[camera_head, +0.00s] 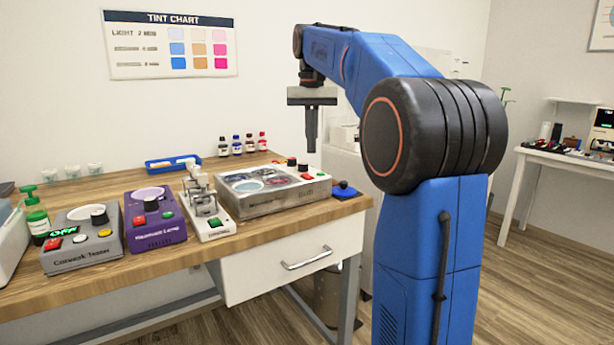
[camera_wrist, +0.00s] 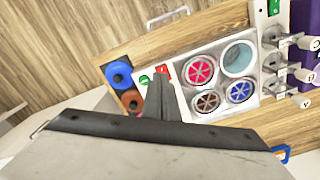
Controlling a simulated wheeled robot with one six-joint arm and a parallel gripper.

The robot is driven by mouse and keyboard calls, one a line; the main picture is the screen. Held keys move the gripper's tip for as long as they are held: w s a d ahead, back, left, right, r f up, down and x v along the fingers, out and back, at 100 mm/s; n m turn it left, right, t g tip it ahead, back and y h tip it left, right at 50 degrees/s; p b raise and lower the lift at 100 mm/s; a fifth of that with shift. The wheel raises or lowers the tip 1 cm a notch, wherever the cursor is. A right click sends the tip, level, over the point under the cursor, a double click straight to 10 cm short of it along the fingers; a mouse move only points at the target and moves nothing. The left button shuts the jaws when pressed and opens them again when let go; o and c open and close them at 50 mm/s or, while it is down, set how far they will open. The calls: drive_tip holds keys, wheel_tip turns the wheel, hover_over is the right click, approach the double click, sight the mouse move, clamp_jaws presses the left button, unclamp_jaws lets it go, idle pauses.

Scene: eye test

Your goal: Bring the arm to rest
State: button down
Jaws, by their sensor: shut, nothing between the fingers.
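My blue arm rises at the right of the head view and bends over to the left. My gripper (camera_head: 311,150) hangs from its end, pointing down, with its fingers together and nothing held. It is in the air above the back right part of the wooden bench (camera_head: 110,292), apart from the things on it. In the wrist view the shut fingers (camera_wrist: 163,88) cover part of the grey box with round wells (camera_wrist: 217,119), which also shows whole in the head view (camera_head: 272,205).
A grey tester (camera_head: 82,258), a purple lamp unit (camera_head: 158,232) and a white device (camera_head: 211,231) stand left of the box. A blue knob (camera_head: 344,189) sits at the bench's right corner. Small bottles (camera_head: 237,146) and a blue tray (camera_head: 160,168) are behind. A white drawer (camera_head: 275,272) hangs below.

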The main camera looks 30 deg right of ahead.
drive_tip(key=shift+s+a, duration=0.1)
drive_tip(key=s+a+f+n+t, duration=0.1)
drive_tip(key=s+a+f, duration=0.4)
drive_tip(key=s+f, duration=0.5)
drive_tip(key=s+a+f+n+t, duration=0.2)
drive_tip(key=s+a+f, duration=0.3)
drive_tip(key=s+f, duration=0.5)
drive_tip(key=s+a+f+n+t, duration=0.1)
drive_tip(key=s+a+f, duration=0.4)
drive_tip(key=s+f, duration=0.5)
drive_tip(key=shift+a+f+n+t, duration=0.15)
drive_tip(key=shift+a+n+t, duration=0.2)
drive_tip(key=shift+n, duration=0.45)
